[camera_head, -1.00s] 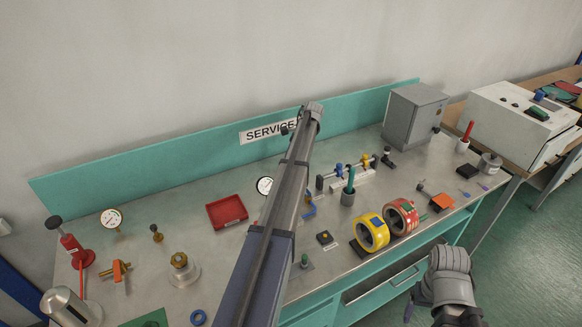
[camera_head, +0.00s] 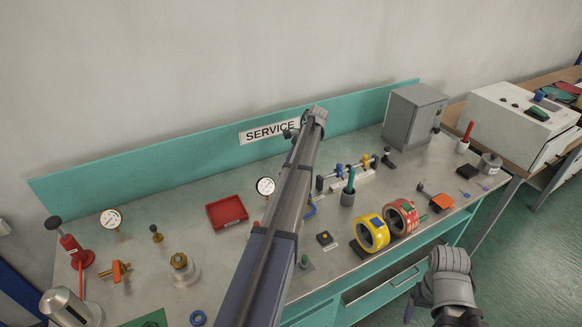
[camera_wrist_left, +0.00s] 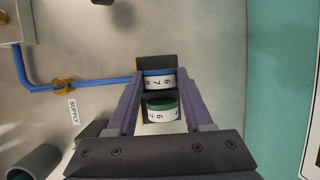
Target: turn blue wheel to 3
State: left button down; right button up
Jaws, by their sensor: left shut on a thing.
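In the left wrist view, the blue wheel (camera_wrist_left: 159,73) sits on a dark mount with a white number band. A 7 and a 6 are readable on the band. A green wheel (camera_wrist_left: 161,105) with its own number band, also showing 7 and 6, lies nearer the wrist. My left gripper (camera_wrist_left: 157,80) has its purple fingers on both sides of the blue wheel and is shut on it. In the head view my left arm hides the wheels and the fingers. My right gripper (camera_head: 450,275) hangs at the lower right, off the bench; its jaws are unclear.
A blue pipe (camera_wrist_left: 105,82) with a brass fitting (camera_wrist_left: 65,86) runs beside the wheels, above a SUPPLY label (camera_wrist_left: 73,110). On the bench are a red tray (camera_head: 227,211), a gauge (camera_head: 265,186), a yellow tape roll (camera_head: 361,236) and a red one (camera_head: 392,220).

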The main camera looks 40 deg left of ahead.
pick_arm(q)
jog(key=shift+c, duration=1.5)
grip_release()
jog(key=p+v, duration=0.6)
jog(key=v, duration=0.1)
jog(key=shift+r+p, duration=0.1)
jog(key=shift+p, duration=0.25)
jog(key=shift+w+d+r+p, duration=0.1)
jog(key=shift+r+p, duration=0.2)
